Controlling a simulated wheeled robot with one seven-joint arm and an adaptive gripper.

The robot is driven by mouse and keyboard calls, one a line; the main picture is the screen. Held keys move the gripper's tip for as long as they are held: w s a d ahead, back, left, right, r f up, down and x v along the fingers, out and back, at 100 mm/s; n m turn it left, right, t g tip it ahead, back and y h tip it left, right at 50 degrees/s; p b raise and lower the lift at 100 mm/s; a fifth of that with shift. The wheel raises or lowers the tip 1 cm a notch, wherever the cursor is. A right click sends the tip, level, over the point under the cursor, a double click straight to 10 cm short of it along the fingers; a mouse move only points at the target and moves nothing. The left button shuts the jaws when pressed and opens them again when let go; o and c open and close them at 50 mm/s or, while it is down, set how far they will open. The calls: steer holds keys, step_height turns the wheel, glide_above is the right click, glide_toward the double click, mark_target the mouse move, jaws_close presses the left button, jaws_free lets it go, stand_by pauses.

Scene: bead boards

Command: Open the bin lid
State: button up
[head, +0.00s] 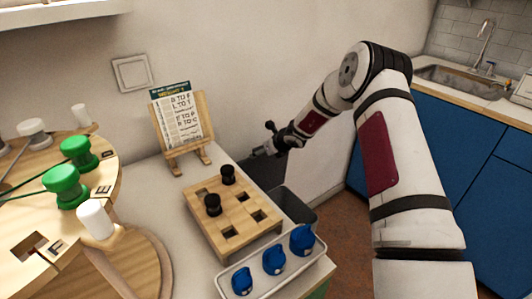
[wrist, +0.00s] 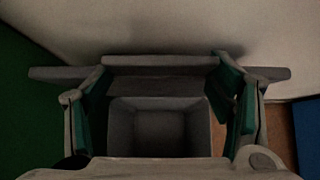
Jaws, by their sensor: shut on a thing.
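The bin (head: 302,211) is a dark grey box standing low behind the table, partly hidden by it. In the wrist view its open inside (wrist: 160,132) shows between my fingers. The grey lid (wrist: 160,62) shows as a wide bar beyond the opening, tilted up from the bin. In the head view the raised lid (head: 263,172) stands near the wall. My gripper (head: 266,151) is at the lid, and its green-padded fingers lie on either side in the wrist view (wrist: 162,76). It is shut on the lid; the exact contact is hard to see in the dark.
The table holds a wooden peg board (head: 232,216) with two black beads, a white tray (head: 228,281) with blue beads, and a card on a wooden stand (head: 172,156). A round wooden board (head: 20,225) is at left. Blue cabinets (head: 425,160) stand at right.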

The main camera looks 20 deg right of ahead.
steer(key=shift+f, duration=0.2)
steer(key=o, duration=1.7)
steer(key=shift+r, duration=0.15)
steer(key=v, duration=1.2)
